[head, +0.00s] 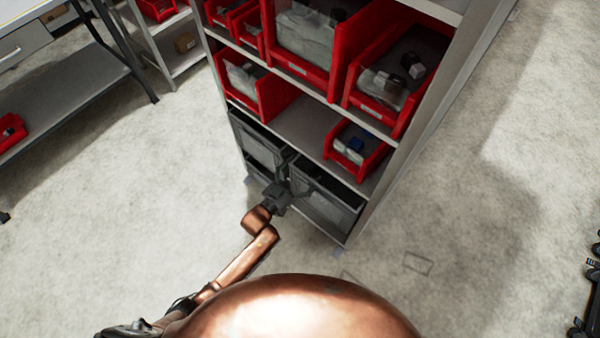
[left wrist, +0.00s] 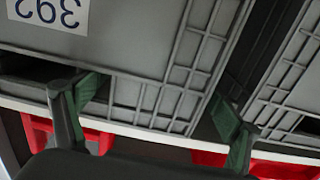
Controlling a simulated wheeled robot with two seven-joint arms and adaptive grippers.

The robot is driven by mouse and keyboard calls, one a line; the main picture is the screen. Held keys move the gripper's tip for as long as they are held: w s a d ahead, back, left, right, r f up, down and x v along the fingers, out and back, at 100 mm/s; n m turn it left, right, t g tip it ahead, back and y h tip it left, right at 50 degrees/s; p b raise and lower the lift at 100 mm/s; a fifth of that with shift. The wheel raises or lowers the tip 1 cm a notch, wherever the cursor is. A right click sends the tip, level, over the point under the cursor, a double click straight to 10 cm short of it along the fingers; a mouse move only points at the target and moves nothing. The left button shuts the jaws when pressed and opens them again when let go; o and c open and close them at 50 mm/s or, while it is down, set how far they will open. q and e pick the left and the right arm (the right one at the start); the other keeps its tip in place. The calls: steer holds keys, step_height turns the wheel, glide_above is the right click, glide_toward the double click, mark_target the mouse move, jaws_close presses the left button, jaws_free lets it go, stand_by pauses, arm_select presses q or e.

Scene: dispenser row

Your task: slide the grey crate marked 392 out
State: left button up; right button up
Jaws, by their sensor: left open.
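The grey crate marked 392 (left wrist: 130,45) fills the left and middle of the left wrist view, with its white label (left wrist: 47,12) upside down at the top left. It appears to be the right-hand grey crate (head: 330,209) on the bottom shelf in the head view, where no number is readable. My left gripper (head: 281,190) is at the crate fronts, near the gap between the two crates. Its green-padded fingers (left wrist: 158,112) are open and wide apart by the rim side of the crate. Contact cannot be told. My right gripper is not in view.
A second grey crate (head: 258,146) stands to the left on the same shelf. Several red bins fill the shelves above, one (head: 357,150) just over the right crate. A grey table (head: 75,80) stands at the left. The floor before the rack is clear.

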arm_select(q)
steer(key=shift+c, duration=0.5)
steer(key=shift+d, duration=0.1)
jaws_close()
stand_by(0.6)
